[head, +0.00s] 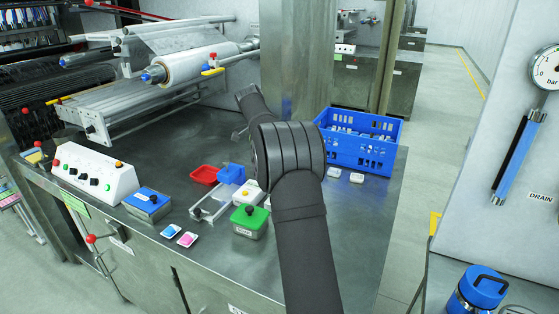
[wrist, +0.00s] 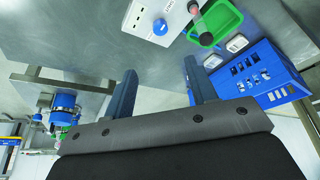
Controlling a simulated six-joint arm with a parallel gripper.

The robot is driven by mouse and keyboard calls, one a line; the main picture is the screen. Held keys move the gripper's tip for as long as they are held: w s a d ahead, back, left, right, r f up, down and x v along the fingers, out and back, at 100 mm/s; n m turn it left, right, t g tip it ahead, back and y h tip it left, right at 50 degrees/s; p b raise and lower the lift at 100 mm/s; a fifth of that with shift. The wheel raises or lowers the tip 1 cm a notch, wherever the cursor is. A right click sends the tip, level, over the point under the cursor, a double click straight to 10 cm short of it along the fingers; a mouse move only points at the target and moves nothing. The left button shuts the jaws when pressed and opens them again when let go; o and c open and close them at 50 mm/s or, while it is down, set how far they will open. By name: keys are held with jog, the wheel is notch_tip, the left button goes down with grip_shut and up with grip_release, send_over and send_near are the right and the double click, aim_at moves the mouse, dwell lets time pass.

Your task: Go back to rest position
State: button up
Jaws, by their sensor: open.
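My gripper (wrist: 160,78) shows in the wrist view with its two fingers spread apart and nothing between them. It hangs clear over the bare steel table top (wrist: 95,40). In the head view my dark arm rises from the bottom edge and bends over the middle of the table. The arm hides most of the gripper there. In the head view the crate (head: 345,151) stands at the right back of the table.
Near my arm stand a green box (head: 250,231) with a black knob, a red tray (head: 204,174) and a blue block (head: 231,174). A white control box (head: 93,173) and a blue box (head: 147,205) stand at left. A film roller (head: 200,62) is behind. The right front table is clear.

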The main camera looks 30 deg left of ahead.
jog(key=x, duration=1.7)
jog(key=shift+w+d+f, duration=0.1)
jog(key=shift+f, duration=0.1)
